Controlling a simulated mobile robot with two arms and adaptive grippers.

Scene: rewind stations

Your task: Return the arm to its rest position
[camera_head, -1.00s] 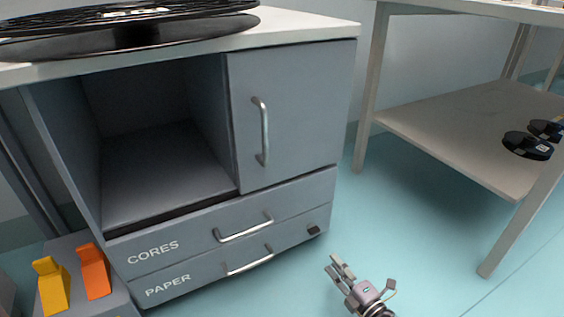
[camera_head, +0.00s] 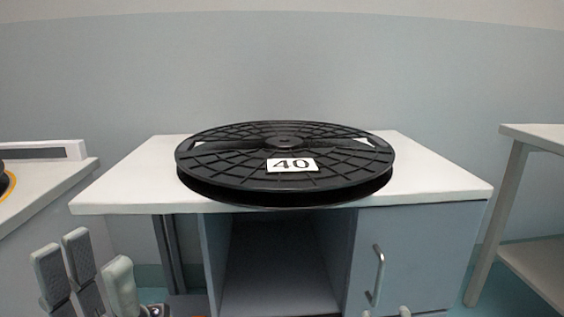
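My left gripper (camera_head: 96,258) shows at the bottom left of the head view. Its grey finger pads point up, with two on the left and one on the right. They stand apart with nothing between them, so it looks open and empty. It is in front of the cabinet's left side. Only small pale tips (camera_head: 404,312) at the bottom edge, in front of the cabinet door, may belong to my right gripper. The rest of it is out of frame, so its state cannot be told.
A large black reel (camera_head: 284,186) labelled 40 lies flat on the white worktop (camera_head: 440,182), overhanging its front edge. Below are an open bay (camera_head: 275,265) and a grey door with a handle (camera_head: 378,275). Other tables stand left (camera_head: 45,195) and right (camera_head: 545,132).

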